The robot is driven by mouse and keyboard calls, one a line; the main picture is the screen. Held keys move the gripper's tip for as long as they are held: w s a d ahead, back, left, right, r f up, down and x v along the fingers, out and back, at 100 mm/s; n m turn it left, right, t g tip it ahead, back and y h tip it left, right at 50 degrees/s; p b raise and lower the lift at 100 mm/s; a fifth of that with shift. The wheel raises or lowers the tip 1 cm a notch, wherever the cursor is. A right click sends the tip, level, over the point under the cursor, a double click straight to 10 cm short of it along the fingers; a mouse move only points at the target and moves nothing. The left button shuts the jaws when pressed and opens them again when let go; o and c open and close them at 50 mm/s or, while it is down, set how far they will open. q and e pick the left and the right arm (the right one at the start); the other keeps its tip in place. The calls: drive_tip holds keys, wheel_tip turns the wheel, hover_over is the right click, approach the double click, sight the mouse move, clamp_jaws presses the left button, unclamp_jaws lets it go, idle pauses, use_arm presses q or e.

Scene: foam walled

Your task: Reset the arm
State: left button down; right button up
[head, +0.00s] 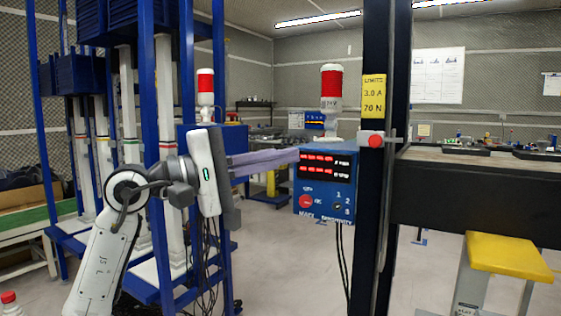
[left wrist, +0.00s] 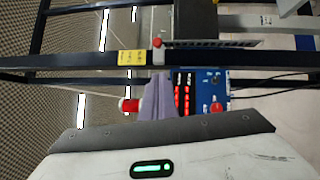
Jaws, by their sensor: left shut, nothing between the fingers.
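My left arm comes in from the left in the head view, and its gripper (head: 290,157) points right with its long greyish-purple fingers shut and empty. The fingertips reach beside the upper left of a blue control box (head: 325,184); I cannot tell whether they touch it. The box has red number displays, a red button (head: 306,201) and a small selector (head: 334,208). A red button (head: 375,141) sits on the dark post to the right. In the left wrist view the shut fingers (left wrist: 160,82) point toward the post, beside the box (left wrist: 216,88). My right gripper is not in view.
A yellow limits label (head: 374,96) is on the dark post (head: 371,225). A red-and-white beacon (head: 331,88) stands above the box. Blue frames (head: 147,100) are at left, a dark bench (head: 480,200) and yellow stool (head: 505,254) at right. Cables hang below the box.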

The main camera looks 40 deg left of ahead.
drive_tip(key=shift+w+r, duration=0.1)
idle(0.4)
